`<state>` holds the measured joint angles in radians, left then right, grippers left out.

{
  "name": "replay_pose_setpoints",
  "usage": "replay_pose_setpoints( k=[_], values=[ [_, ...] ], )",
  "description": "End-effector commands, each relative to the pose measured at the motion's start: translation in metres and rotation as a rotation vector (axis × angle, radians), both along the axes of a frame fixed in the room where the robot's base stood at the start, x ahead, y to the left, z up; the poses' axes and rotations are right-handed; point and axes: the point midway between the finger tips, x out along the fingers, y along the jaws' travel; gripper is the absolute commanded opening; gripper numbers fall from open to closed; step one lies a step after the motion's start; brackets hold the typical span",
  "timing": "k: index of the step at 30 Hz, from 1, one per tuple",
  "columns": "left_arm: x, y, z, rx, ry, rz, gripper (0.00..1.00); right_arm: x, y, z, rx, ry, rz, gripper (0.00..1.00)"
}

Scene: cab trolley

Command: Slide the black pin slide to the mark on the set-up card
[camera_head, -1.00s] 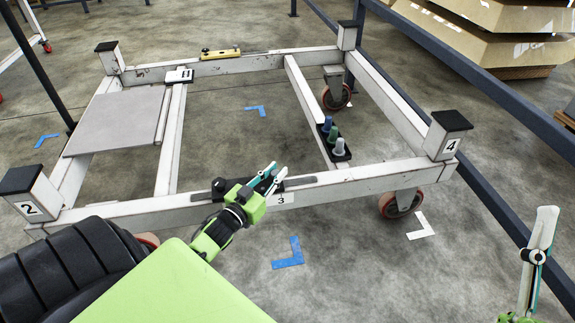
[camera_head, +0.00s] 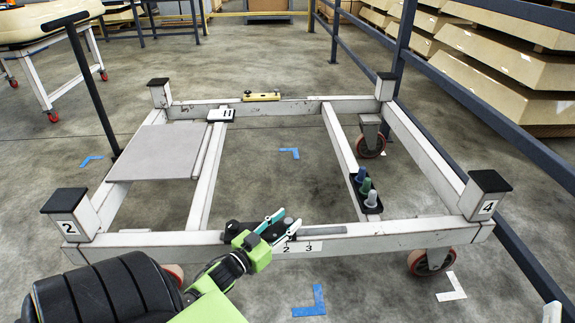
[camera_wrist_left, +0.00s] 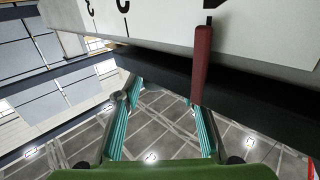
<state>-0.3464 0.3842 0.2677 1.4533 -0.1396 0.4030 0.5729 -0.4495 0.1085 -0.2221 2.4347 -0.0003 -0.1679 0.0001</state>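The black pin slide (camera_head: 240,229) sits on the front rail of the white trolley frame, largely hidden by my left gripper. Number marks 2 and 3 (camera_head: 298,247) show on the rail's front face. My left gripper (camera_head: 279,227) is at the slide with its teal fingers spread. In the left wrist view the open fingers (camera_wrist_left: 160,122) are apart. A dark red upright piece (camera_wrist_left: 201,62) stands at the right fingertip; I cannot tell whether they touch. A white card with black marks (camera_head: 222,115) lies at the back left, too small to read.
Green, blue and grey pegs (camera_head: 366,187) stand in a black holder on the inner beam. A grey panel (camera_head: 155,153) lies on the left. A yellow fixture (camera_head: 261,96) sits on the back rail. Black-capped corner posts (camera_head: 487,193) rise above the frame. Blue railings run on the right.

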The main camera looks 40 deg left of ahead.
Motion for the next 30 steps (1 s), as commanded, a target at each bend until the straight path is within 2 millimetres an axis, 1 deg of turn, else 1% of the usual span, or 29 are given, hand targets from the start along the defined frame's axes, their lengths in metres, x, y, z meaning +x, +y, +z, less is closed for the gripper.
replay_pose_setpoints(
  k=[7,11,14,21,24,27,30],
  values=[
    [0.0,-0.001,0.002,0.0,-0.004,-0.002,0.37,0.0,0.0,0.0,0.0,-0.002,0.001,0.4],
    [-0.011,-0.002,0.001,0.0,-0.003,-0.002,0.37,0.0,0.0,0.0,0.0,-0.002,0.001,0.4],
    [-0.028,-0.004,0.001,0.001,-0.001,-0.002,0.37,0.0,0.0,0.0,0.0,-0.002,0.001,0.4],
    [-0.08,-0.007,0.0,0.0,0.001,0.0,0.37,0.0,0.0,0.0,0.0,-0.002,0.001,0.4],
    [-0.098,-0.008,0.0,0.0,0.0,0.001,0.37,0.0,0.0,0.0,0.0,-0.002,0.001,0.4],
    [-0.11,-0.009,0.0,0.0,0.0,0.001,0.37,0.0,0.0,0.0,0.0,-0.001,0.001,0.4],
    [-0.117,-0.009,0.001,0.0,-0.002,0.001,0.37,0.0,0.0,0.0,0.0,-0.001,0.0,0.4]
  ],
)
